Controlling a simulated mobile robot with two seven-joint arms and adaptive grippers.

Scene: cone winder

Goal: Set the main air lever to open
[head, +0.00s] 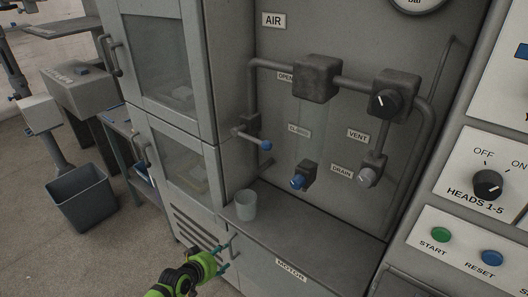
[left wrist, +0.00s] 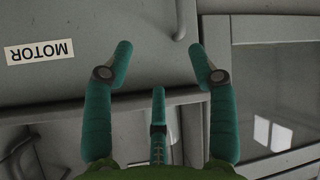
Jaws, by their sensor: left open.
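A lever with a blue ball end (head: 265,145), apparently the main air lever, sticks out from a valve block (head: 250,122) on the left pipe, slanting slightly down to the right. The OPEN label (head: 285,76) is above it on the panel, and a faint label, likely CLOSED (head: 299,130), is to its right. My left gripper (head: 228,254) is low in the head view, well below the lever, in front of the cabinet. In the left wrist view its teal fingers (left wrist: 160,48) are spread with nothing between them. The lever does not show there. My right gripper is not in view.
A pale cup (head: 246,205) stands on the ledge below the lever. A blue-ended fitting (head: 298,181), VENT and DRAIN labels and a black knob (head: 385,102) are to the right. The grey cabinet (head: 175,120) stands left. The MOTOR label (left wrist: 39,52) shows in the left wrist view.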

